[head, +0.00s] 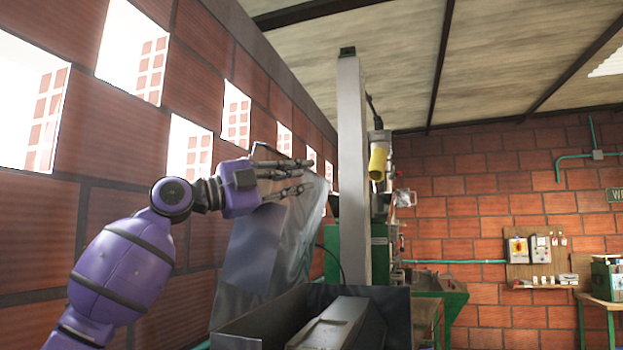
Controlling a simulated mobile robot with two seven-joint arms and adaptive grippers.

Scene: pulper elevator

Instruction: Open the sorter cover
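A large grey metal panel (262,245), which looks like the sorter cover, stands steeply raised beside the brick wall. Its lower end is behind a dark metal trough (262,328). My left gripper (305,175) is in front of the panel's upper part, with its fingers spread apart and pointing right. I see nothing between the fingers. I cannot tell whether they touch the panel. A thin dark bar (265,146) shows just above the gripper; part of it is hidden behind the hand. My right gripper is out of view.
A tall grey post (351,170) rises just right of the panel. A green machine (380,250) stands behind it, with a yellow cylinder (378,162) above. The brick wall (110,125) with square openings runs close along the left. Control boxes (540,247) hang on the far wall.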

